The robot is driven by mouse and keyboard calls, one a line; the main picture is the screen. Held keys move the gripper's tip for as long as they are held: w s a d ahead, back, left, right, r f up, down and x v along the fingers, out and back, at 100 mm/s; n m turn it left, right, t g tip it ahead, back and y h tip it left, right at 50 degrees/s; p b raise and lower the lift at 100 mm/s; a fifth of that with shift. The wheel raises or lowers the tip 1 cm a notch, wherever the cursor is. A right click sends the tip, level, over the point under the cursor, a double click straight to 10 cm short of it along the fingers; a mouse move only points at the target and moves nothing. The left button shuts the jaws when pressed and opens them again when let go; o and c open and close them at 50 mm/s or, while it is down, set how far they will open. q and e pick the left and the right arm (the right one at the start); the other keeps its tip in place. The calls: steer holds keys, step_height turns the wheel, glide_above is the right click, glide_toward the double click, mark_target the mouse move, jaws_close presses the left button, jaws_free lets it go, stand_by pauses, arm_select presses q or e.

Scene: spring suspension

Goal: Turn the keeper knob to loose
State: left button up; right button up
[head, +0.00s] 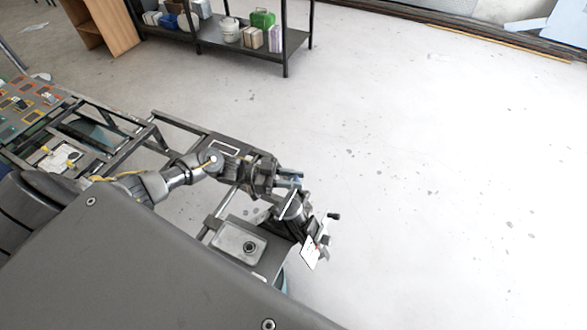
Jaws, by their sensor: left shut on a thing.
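My left gripper (291,184) reaches in from the left over the dark spring suspension fixture (289,222) at the right end of a metal frame. Its fingers are shut on a small part at the top of the fixture. That part looks like the keeper knob, but the fingers mostly hide it, and its turn position cannot be read. A white card with a red mark (311,252) hangs at the fixture's right side. A small black-ended handle (334,216) sticks out to the right. My right gripper is not in view.
A metal tray (239,243) with a round dark fitting sits left of the fixture. A bench with coloured parts (27,105) stands at the left. A dark shelf (240,45) with boxes and bottles stands at the back. The pale floor on the right is clear.

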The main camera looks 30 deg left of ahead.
arm_select(q)
steer(key=shift+s+r+n+t+y+p, duration=0.1)
steer(key=shift+r+n+t+y+p, duration=0.1)
steer(key=shift+n+t+y+p, duration=0.65)
steer(key=n+t+y, duration=0.1)
steer(key=n+t, duration=0.1)
steer(key=n, duration=0.1)
steer(key=shift+f+t, duration=0.15)
steer(key=shift+t, duration=0.1)
steer(key=shift+n+t+y, duration=0.6)
steer(key=shift+n+y, duration=0.45)
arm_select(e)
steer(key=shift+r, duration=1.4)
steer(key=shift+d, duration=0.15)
arm_select(q)
steer(key=o, duration=1)
steer(key=shift+c, duration=0.2)
steer(key=b+v, duration=0.4)
steer(key=v, duration=0.6)
steer(key=shift+s, duration=0.3)
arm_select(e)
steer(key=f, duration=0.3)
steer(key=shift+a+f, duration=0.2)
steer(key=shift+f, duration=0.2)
